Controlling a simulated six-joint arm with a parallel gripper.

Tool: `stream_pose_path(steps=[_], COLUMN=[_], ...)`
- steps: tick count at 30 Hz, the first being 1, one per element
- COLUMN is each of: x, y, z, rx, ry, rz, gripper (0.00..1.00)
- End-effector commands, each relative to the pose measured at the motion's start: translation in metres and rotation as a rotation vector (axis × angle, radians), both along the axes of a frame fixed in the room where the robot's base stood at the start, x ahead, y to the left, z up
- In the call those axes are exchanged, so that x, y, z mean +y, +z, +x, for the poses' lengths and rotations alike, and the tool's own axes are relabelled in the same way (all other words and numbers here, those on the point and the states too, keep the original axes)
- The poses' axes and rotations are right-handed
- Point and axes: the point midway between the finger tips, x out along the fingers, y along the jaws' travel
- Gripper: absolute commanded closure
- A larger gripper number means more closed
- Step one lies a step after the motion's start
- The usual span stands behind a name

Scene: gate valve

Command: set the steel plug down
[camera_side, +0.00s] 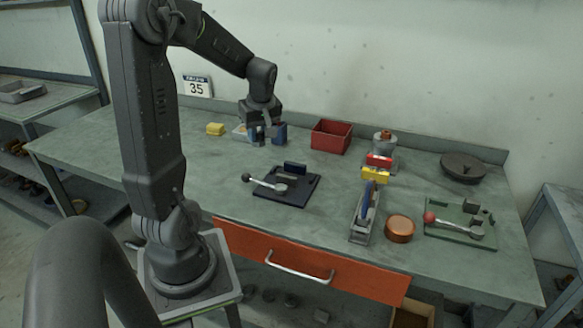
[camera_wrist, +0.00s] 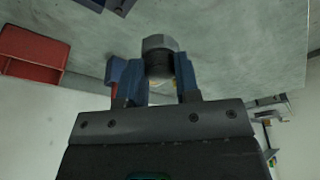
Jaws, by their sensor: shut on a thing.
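The steel plug (camera_wrist: 158,44) shows in the wrist view as a grey hexagonal head with a dark round body. It sits between the two fingers of my gripper (camera_wrist: 157,72), which is shut on it. In the side view my gripper (camera_side: 259,136) points down over the back of the green bench, left of the red bin. There the plug is too small and too covered by the fingers to make out clearly. I cannot tell whether the plug touches the bench.
A blue block (camera_side: 280,132) is close beside my gripper. A dark fixture with a lever (camera_side: 296,197) lies in front. Bare bench (camera_side: 150,150) shows at left.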

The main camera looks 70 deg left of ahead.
Motion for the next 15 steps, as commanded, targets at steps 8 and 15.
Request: stream_pose_path(steps=[8,15], x=[-0.026,-0.036], y=[-0.037,-0.051], z=[0.057,0.079], rx=[0.001,-0.001], ry=[-0.009,-0.004], rz=[-0.001,0.001], gripper=[0.99,0.99])
